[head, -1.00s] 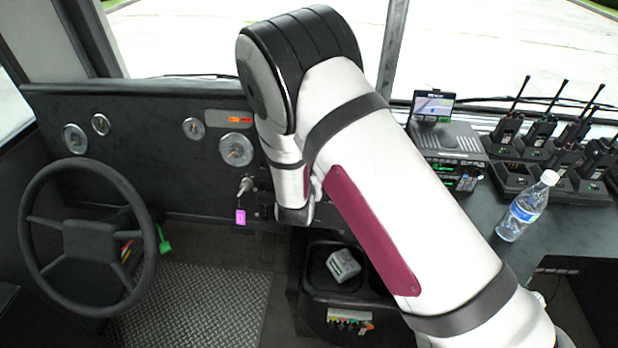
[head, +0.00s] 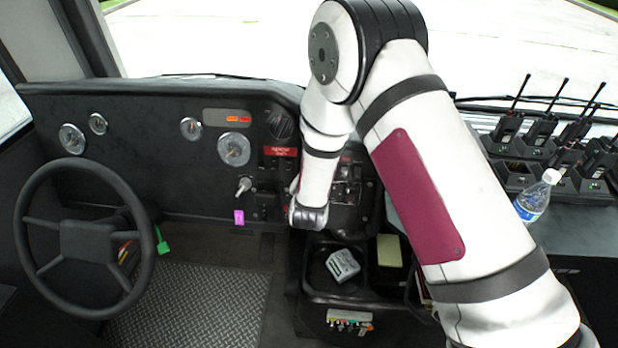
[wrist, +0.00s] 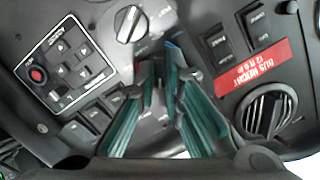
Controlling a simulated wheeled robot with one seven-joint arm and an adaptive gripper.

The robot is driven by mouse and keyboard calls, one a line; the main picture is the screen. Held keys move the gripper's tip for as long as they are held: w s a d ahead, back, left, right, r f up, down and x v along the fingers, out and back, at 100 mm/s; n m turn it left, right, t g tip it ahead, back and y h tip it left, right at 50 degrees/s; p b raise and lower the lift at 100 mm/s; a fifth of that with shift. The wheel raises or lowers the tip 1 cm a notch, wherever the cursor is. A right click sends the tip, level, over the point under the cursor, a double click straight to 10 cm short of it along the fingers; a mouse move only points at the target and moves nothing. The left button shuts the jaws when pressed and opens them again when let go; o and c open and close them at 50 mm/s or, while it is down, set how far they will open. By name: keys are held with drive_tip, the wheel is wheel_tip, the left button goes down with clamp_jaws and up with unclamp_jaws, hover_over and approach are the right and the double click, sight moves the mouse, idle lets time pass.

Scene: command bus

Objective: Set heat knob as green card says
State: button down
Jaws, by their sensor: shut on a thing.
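My gripper (wrist: 164,78) has teal-padded fingers that come together on the dark panel in the wrist view. Its tips are closed around a small dark part, which looks like the heat knob; blue and red marks show just beside it. The fingers hide most of this knob, so its setting cannot be read. In the head view my arm hides the gripper. A small green card-like thing (head: 162,240) hangs to the right of the steering wheel. Its writing is too small to read.
Another round knob with a white pointer (wrist: 131,23) is close to the fingers. A ribbed dial (wrist: 267,112) lies under a red label (wrist: 253,78). Rocker switches (wrist: 92,118) and a keypad with a red button (wrist: 37,75) surround the gripper. A bottle (head: 533,200) stands at right.

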idle(0.3)
drive_tip(key=c, duration=1.7)
unclamp_jaws()
drive_tip(key=shift+s, duration=0.1)
drive_tip(key=v, duration=1.1)
drive_tip(key=shift+s+r, duration=0.2)
drive_tip(key=shift+s, duration=0.2)
drive_tip(key=shift+d, duration=0.1)
